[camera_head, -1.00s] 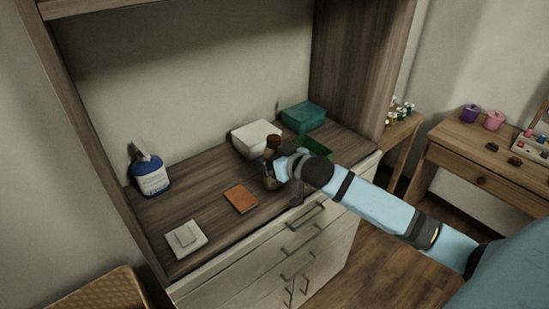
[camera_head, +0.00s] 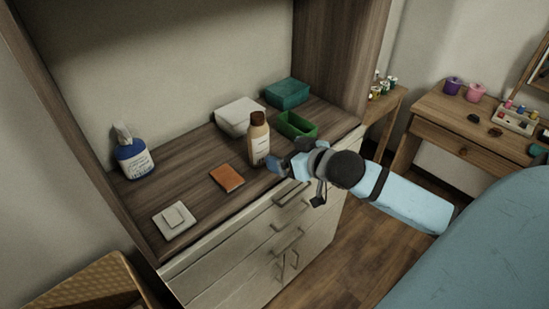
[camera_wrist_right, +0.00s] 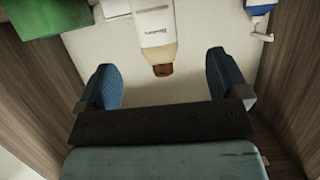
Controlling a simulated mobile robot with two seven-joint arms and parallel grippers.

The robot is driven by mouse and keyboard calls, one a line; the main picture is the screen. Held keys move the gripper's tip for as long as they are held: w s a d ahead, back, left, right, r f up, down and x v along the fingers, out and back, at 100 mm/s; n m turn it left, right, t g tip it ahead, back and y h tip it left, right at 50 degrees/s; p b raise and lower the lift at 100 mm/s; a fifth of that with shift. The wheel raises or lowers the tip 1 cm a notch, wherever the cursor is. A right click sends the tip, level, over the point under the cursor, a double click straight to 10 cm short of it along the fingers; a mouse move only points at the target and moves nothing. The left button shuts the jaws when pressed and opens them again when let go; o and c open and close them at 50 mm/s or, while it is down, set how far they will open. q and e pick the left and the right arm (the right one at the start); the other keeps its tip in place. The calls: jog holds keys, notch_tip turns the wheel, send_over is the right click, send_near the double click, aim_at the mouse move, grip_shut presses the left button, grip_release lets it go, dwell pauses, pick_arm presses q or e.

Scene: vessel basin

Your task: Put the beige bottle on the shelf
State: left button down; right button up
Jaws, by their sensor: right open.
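The beige bottle (camera_head: 258,143) with a brown cap stands upright on the wooden cabinet surface, near its front edge. In the right wrist view the bottle (camera_wrist_right: 155,28) appears beyond the fingertips, its brown cap pointing toward the gap between them. My right gripper (camera_head: 279,164) is beside the bottle, to its lower right in the head view. Its two blue fingers (camera_wrist_right: 164,80) are spread apart with nothing between them. The wooden cabinet surface (camera_head: 203,190) is the only shelf-like surface clearly visible. My left gripper is not in view.
A blue-and-white bottle (camera_head: 134,158), an orange-brown pad (camera_head: 227,178) and a white square item (camera_head: 175,221) are on the left. Wooden side walls bound the cabinet.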

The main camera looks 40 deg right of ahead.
jog(key=s+a+f+g, duration=0.1)
jog(key=s+a+f, duration=0.4)
jog(key=f, duration=0.3)
jog(key=s+a+f+n+g+y, duration=0.1)
jog(key=s+a+f, duration=0.4)
jog(key=a+f, duration=0.2)
jog(key=s+a+f+g+y, duration=0.1)
jog(key=s+a+f, duration=0.4)
jog(key=f, duration=0.5)
jog(key=shift+a+f+n, duration=0.35)
jog(key=shift+a+n, duration=0.05)
jog(key=shift+a, duration=0.1)
notch_tip(320, 180, up, 12)
jog(key=p, duration=1.3)
jog(key=shift+d, duration=0.35)
jog(key=shift+r, duration=0.1)
